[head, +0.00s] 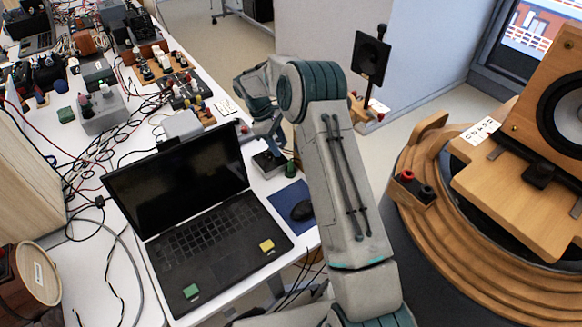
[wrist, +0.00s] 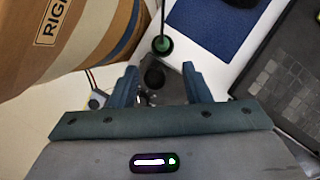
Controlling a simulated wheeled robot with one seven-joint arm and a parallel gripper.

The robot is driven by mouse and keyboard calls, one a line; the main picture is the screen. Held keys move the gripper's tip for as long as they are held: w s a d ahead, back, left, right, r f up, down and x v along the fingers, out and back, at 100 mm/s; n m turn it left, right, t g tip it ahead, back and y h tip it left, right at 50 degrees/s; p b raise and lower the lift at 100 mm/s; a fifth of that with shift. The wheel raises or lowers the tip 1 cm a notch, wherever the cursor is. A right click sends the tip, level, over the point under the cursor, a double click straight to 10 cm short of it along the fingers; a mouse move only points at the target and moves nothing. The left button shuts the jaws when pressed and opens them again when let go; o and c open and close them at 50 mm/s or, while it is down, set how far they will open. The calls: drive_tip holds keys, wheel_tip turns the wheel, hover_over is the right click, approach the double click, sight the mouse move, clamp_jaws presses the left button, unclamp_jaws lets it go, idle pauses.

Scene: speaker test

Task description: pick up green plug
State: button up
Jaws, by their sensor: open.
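The green plug (wrist: 163,44) shows in the wrist view as a small green ring with a dark centre and a dark cable running up from it. In the head view a small green piece (head: 291,168), seemingly the same plug, stands at the table's right edge. My gripper (wrist: 160,72) is open, its two blue-grey fingers apart. The plug lies just beyond the fingertips, roughly in line with the gap, and is not held. A dark round part (wrist: 154,77) shows between the fingers. In the head view my gripper (head: 272,146) is small and partly hidden by my arm.
A blue mat (wrist: 215,22) and a laptop (wrist: 290,65) lie right of the plug in the wrist view. A wooden body marked "RIGH" (wrist: 75,40) stands close at left. In the head view, a black mouse (head: 302,210) is nearby and cables and devices crowd the table's far end.

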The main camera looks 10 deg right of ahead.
sight(289, 162)
drive_tip(key=shift+x, duration=0.9)
drive_tip(key=x, duration=0.1)
drive_tip(key=p+x, duration=0.1)
drive_tip(key=x, duration=0.3)
drive_tip(key=shift+s+d+r, duration=0.2)
drive_tip(key=shift+s, duration=0.1)
drive_tip(key=shift+f, duration=0.35)
clamp_jaws()
